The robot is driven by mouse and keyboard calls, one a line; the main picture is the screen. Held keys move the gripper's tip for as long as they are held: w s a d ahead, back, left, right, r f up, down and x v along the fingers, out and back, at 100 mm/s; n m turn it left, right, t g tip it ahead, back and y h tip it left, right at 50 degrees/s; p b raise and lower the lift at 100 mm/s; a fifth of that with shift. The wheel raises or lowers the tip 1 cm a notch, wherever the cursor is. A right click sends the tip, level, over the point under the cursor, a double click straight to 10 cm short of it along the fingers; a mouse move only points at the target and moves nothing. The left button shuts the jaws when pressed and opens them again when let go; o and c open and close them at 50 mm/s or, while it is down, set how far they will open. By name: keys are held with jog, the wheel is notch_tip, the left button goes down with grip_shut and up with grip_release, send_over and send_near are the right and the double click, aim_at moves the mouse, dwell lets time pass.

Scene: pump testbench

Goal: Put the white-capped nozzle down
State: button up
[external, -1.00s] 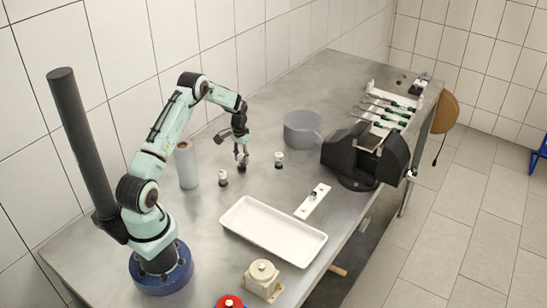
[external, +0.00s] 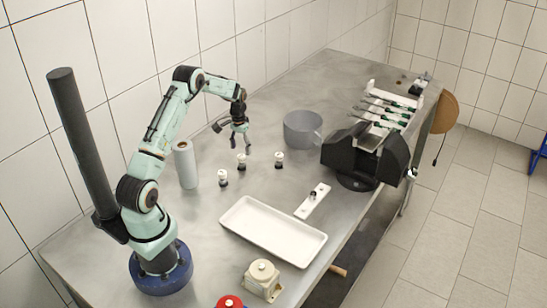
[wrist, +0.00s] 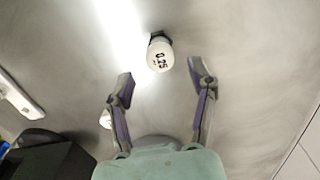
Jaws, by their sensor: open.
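A white-capped nozzle (external: 242,161) stands upright on the steel table, just below my gripper (external: 240,146). In the wrist view its white cap (wrist: 160,55) carries a dark marking that looks like 0.25. The cap lies just beyond and between the spread fingertips (wrist: 160,74), with no visible contact. My gripper is open and empty, raised above the nozzle. Two similar small nozzles stand nearby, one to the left (external: 223,178) and one to the right (external: 279,159).
A white roll (external: 186,165) stands left of the nozzles. A grey jug (external: 302,130) is behind right. Bare table surrounds the nozzles.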

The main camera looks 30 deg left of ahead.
aim_at(241, 156)
jog(key=s+d+r, duration=0.1)
jog(key=s+r, duration=0.2)
jog(key=r, duration=0.4)
jog(key=s+d+r, duration=0.2)
jog(key=s+r, duration=0.1)
jog(key=r, duration=0.5)
jog(key=s+d+r, duration=0.1)
jog(key=s+d, duration=0.1)
jog(key=s, duration=1.1)
jog(key=s+d+r+n, duration=0.1)
jog(key=s+d, duration=0.1)
jog(key=s, duration=1.2)
jog(key=shift+s+r+y, duration=0.2)
jog(key=shift+r+y, duration=0.1)
jog(key=shift+y, duration=0.1)
